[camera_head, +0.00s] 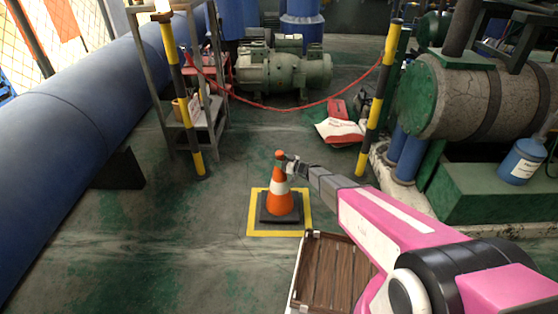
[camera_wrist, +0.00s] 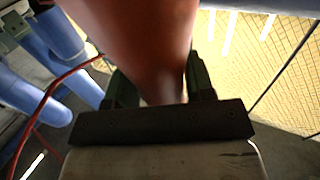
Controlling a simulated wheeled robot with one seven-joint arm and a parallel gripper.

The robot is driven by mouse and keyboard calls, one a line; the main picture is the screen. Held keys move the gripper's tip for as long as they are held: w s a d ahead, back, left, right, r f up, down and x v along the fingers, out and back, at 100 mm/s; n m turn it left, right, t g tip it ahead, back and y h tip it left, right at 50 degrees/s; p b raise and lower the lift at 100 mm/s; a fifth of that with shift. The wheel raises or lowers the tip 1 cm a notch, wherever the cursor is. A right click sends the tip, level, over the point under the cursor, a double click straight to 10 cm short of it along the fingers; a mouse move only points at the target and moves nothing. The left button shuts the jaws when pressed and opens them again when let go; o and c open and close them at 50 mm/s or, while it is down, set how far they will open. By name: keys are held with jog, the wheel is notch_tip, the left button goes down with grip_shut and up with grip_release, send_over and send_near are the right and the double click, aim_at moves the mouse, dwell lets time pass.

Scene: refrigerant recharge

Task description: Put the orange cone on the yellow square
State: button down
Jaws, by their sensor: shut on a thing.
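The orange cone (camera_head: 281,196) has a white band and a dark square base. In the head view it stands upright within the yellow square (camera_head: 251,232), a yellow outline on the floor. The base looks to be inside the outline; whether it touches the floor is hard to tell. My gripper (camera_head: 286,163) is at the top of the cone, coming from the right, and is shut on it. In the wrist view the cone (camera_wrist: 135,40) fills the upper middle, blurred, between the two fingers of my gripper (camera_wrist: 155,92).
A brown wooden crate (camera_head: 335,272) is just in front of the square, below my arm. Striped posts (camera_head: 184,100) with a red chain (camera_head: 285,108) stand behind. A large blue pipe (camera_head: 70,130) runs along the left. Floor left of the square is clear.

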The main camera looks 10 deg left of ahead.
jog(key=shift+f, duration=1.45)
jog(key=shift+c, duration=2.4)
grip_release()
jog(key=shift+f, duration=0.15)
